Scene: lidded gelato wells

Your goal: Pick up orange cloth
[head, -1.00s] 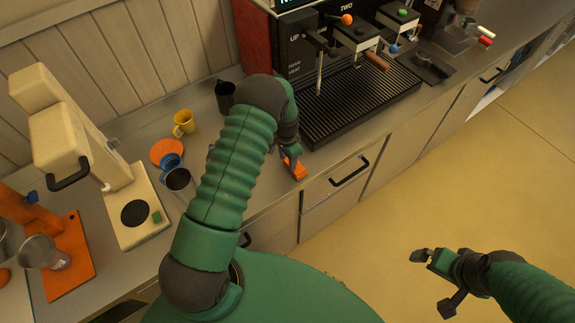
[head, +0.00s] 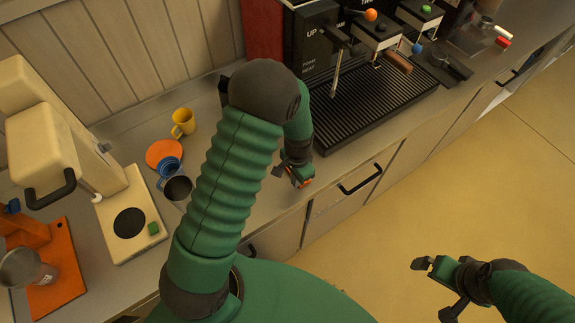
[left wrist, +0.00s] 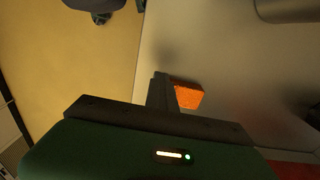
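The orange cloth (head: 305,184) is a small folded block near the counter's front edge, below the coffee machine. My left gripper (head: 295,176) is down at it and hides much of it in the head view. In the left wrist view the cloth (left wrist: 188,96) shows right beside a dark finger (left wrist: 160,90). I cannot tell whether the fingers grip the cloth or only stand against it. My right gripper (head: 437,285) is open and empty over the floor, away from the counter.
A coffee machine with a black drip tray (head: 375,105) stands behind the cloth. A cream grinder (head: 130,215) is farther left.

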